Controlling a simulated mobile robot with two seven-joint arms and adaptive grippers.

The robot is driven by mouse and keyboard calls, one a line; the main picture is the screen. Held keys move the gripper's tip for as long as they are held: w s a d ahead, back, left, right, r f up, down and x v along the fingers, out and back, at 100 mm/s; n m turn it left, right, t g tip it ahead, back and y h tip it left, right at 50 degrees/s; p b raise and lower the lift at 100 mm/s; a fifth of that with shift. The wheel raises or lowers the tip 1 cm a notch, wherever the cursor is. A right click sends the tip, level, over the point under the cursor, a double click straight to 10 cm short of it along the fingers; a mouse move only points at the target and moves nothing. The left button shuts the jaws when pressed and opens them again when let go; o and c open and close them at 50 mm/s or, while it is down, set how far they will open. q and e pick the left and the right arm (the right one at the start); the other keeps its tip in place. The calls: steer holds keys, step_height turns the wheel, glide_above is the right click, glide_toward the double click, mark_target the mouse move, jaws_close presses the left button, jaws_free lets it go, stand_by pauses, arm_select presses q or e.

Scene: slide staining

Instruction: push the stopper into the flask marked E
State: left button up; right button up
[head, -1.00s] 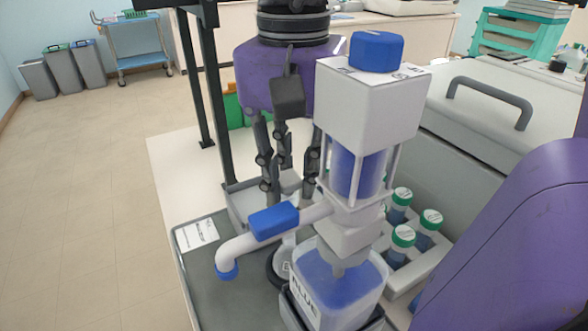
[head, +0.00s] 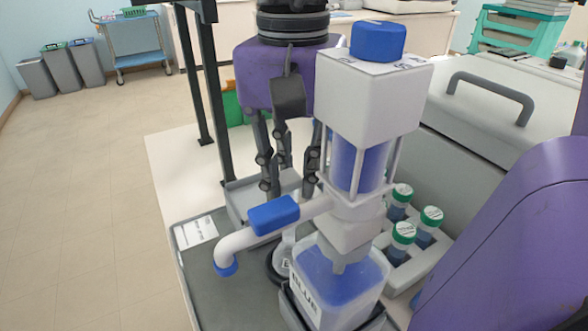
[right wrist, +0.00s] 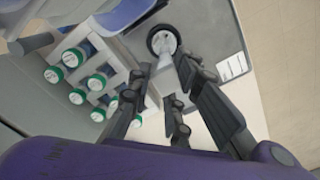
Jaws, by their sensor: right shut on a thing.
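My right gripper (head: 288,188) reaches down behind the blue-topped dispenser, its dark fingers spread around a small space. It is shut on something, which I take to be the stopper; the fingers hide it. In the right wrist view my right gripper (right wrist: 172,90) has its fingertips close to the neck of a clear flask. This flask (right wrist: 167,43) stands upright in a dark ring, on the grey tray. In the head view the flask (head: 284,259) is mostly hidden by the dispenser's spout arm; I cannot read its mark. My left gripper is not in view.
The dispenser (head: 368,95) with its blue-filled container (head: 342,280) stands in front of the flask. A white rack (head: 410,275) of green-capped bottles is to the right. The grey tray (head: 215,295) has bare room at left, beside a white label card (head: 196,232).

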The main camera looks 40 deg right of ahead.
steer(key=o, duration=0.8)
steer(key=shift+o, duration=0.7)
steer(key=o, duration=0.3)
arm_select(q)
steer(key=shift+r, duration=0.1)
arm_select(e)
steer(key=shift+r, duration=0.15)
steer(key=shift+r+p, duration=1.5)
steer(key=shift+r, duration=1.4)
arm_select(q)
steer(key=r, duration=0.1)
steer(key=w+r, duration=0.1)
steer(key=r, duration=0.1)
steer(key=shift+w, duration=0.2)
arm_select(e)
steer(key=shift+c, duration=0.2)
